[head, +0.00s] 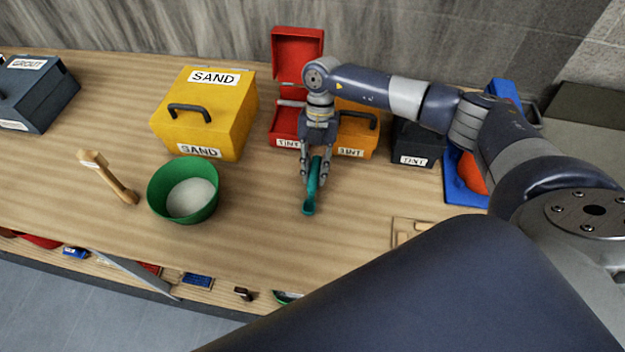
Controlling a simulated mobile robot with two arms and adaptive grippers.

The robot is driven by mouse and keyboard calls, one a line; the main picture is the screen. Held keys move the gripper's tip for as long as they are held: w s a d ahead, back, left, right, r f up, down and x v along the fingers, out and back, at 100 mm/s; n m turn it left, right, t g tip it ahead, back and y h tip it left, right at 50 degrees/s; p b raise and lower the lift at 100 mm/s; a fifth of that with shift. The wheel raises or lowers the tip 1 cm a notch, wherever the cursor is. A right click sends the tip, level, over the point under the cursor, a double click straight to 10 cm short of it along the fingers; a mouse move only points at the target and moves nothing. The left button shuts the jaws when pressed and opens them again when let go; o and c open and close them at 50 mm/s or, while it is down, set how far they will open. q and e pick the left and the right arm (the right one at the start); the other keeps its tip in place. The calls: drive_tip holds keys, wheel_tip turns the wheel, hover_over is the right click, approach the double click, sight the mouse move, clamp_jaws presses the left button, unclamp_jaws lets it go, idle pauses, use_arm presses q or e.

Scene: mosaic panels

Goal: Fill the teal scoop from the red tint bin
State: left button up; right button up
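The teal scoop (312,190) is in my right gripper (313,176), which is shut on it in front of the tint bins. The scoop points down toward the front of the table; I cannot tell whether it touches the wood or holds anything. The red tint bin (286,122) stands just behind the gripper, with its red lid (298,52) raised. My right wrist hides part of the bin's opening, and its contents are not clear. My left gripper is not in view.
A yellow SAND bin (225,120), a yellow tint bin (357,138) and a dark tint bin (415,147) stand shut. A green bowl (158,195) with pale material and a wooden tool (115,182) are at left. A grout bin (45,95) stands far left. Wood around the scoop is clear.

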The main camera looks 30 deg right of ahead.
sight(314, 172)
clamp_jaws()
drive_tip(key=shift+r, duration=0.2)
wheel_tip(314, 172, up, 5)
drive_tip(key=p, duration=0.4)
drive_tip(key=shift+f, duration=0.15)
drive_tip(key=shift+f, duration=0.1)
